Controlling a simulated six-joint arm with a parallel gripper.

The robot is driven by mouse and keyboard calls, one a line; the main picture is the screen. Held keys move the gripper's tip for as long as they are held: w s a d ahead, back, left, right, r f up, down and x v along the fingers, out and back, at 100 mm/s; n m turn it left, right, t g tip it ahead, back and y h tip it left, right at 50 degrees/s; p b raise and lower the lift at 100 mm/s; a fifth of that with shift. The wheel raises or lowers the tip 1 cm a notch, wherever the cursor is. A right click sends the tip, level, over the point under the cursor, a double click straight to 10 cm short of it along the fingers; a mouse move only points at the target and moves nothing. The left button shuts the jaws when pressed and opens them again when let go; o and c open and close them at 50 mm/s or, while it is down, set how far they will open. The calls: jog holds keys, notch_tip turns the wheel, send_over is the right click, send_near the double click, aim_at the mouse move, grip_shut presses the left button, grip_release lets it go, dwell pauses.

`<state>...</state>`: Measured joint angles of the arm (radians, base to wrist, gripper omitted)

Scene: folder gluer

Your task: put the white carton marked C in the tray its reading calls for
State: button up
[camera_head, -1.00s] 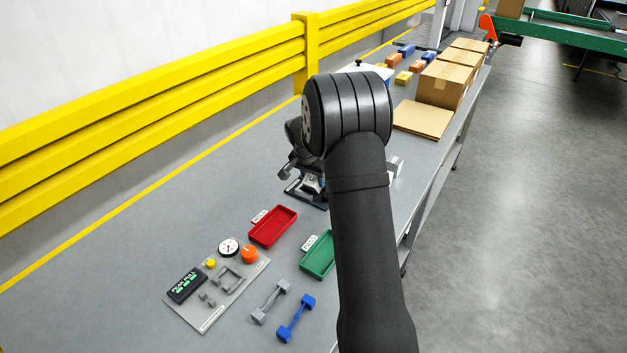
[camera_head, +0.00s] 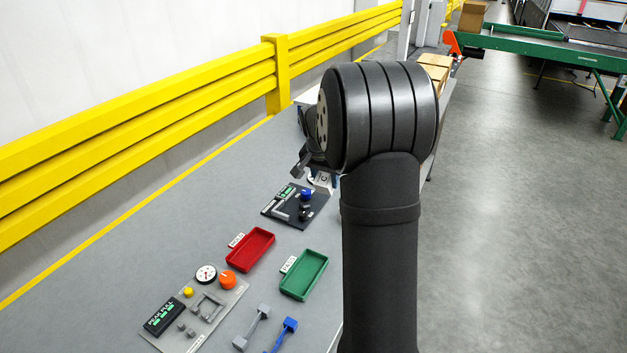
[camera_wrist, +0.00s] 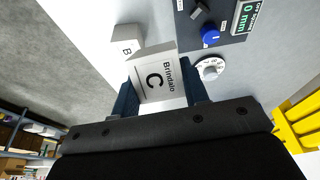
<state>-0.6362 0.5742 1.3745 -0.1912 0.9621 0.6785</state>
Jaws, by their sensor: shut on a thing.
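The white carton marked C (camera_wrist: 157,80) is between the jaws of my gripper (camera_wrist: 160,92), which is shut on it. In the head view the carton (camera_head: 323,178) shows in part, with my arm hiding much of the gripper. A dark gauge plate (camera_head: 280,212) with a blue knob (camera_head: 306,195) lies just in front of it. In the wrist view its display (camera_wrist: 244,17) reads 0 mm. A red tray (camera_head: 250,250) and a green tray (camera_head: 304,275) lie nearer, both empty.
A white carton marked B (camera_wrist: 125,48) stands beside the held one. A grey panel (camera_head: 195,310) with a dial, an orange knob and a PEAK PULL display lies at front left. Grey (camera_head: 252,328) and blue (camera_head: 284,335) bar-shaped pieces lie near it. A yellow guard rail (camera_head: 150,115) runs along the left.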

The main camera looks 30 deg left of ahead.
jog(key=s+d+f+g, duration=0.2)
jog(key=s+f+g, duration=0.1)
jog(key=s, duration=0.7)
jog(key=s+d+f+g, duration=0.3)
jog(key=s, duration=0.6)
jog(key=shift+m, duration=0.3)
jog(key=shift+w+x, duration=0.15)
jog(key=shift+x, duration=0.75)
jog(key=shift+w+x, duration=0.2)
jog(key=shift+x, duration=0.75)
jog(key=shift+w+x, duration=0.15)
jog(key=shift+x, duration=0.75)
jog(key=shift+f, duration=0.2)
jog(key=o, duration=1)
jog(key=shift+f, duration=0.1)
